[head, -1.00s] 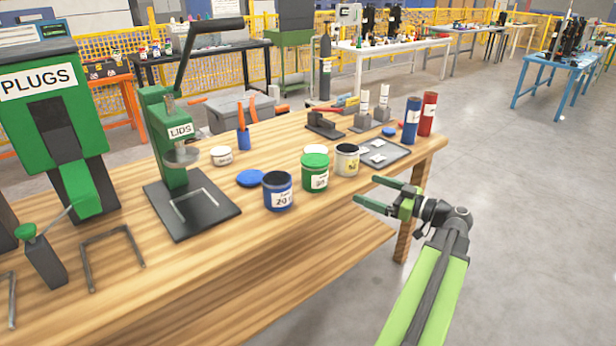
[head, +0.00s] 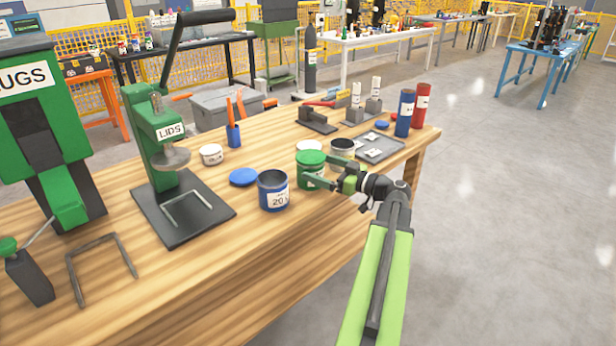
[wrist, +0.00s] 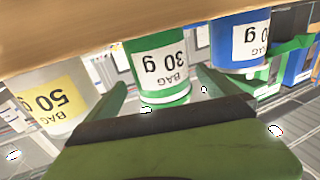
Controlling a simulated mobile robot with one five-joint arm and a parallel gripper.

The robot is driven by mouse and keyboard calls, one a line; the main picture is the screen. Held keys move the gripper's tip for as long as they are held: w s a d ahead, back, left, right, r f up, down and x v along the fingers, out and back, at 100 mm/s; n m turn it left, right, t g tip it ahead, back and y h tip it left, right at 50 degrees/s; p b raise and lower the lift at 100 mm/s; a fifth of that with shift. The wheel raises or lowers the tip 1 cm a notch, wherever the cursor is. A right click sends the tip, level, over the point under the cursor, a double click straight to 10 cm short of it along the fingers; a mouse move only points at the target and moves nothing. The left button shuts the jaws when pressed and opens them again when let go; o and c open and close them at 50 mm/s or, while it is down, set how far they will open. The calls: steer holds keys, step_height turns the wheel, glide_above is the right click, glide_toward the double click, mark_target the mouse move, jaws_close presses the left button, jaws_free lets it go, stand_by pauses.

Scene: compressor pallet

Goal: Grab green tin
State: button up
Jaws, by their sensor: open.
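The green tin (head: 311,158) stands upright on the wooden bench, with a green lid and a white label. In the wrist view the green tin (wrist: 160,65) appears upside down, its label reading 30 g, between the two fingers. My gripper (head: 318,171) is open at the tin's front right side in the head view. In the wrist view my gripper (wrist: 160,95) has one finger on each side of the tin. I cannot tell whether either finger touches it. Part of the tin's label is hidden by the fingers in the head view.
A blue lid (head: 243,177) lies nearby. A grey tray (head: 385,151) is further right. Floor space beside the bench is clear.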

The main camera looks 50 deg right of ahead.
steer(key=shift+w+a, duration=0.25)
steer(key=shift+w, duration=0.75)
steer(key=shift+w+a, duration=0.25)
steer(key=shift+w, duration=0.75)
steer(key=shift+w+a, duration=0.25)
steer(key=shift+w, duration=0.75)
steer(key=c, duration=1.5)
